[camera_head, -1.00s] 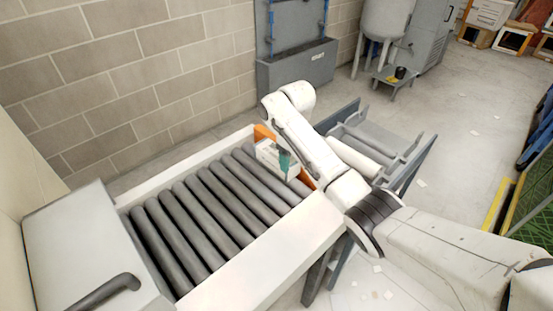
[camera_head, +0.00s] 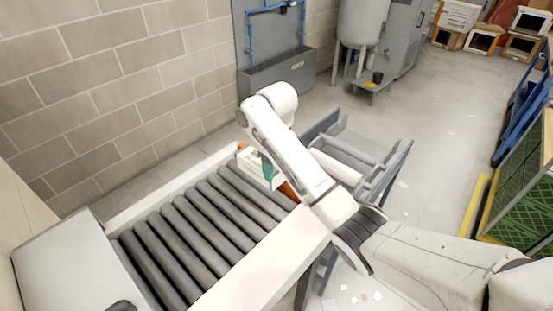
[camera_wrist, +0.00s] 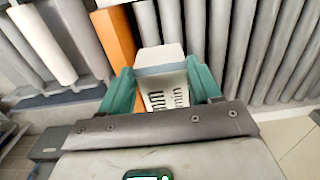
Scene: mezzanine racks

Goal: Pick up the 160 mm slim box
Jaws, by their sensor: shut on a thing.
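The slim box (camera_wrist: 165,88) is white with dark printed marks and a grey-white end. In the wrist view it sits between the two green fingers of my gripper (camera_wrist: 162,92), which is shut on it. In the head view the white box (camera_head: 252,161) shows at the far right end of the roller conveyor, partly hidden by my arm, with a green finger beside it. I cannot tell whether the box is clear of the rollers.
The roller conveyor (camera_head: 190,232) has a pale side rail and bare rollers. An orange piece (camera_wrist: 115,40) stands at its end, close beside the box. A grey-framed roller stand (camera_head: 375,150) is just beyond. A grey trough (camera_head: 275,75) stands at the block wall.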

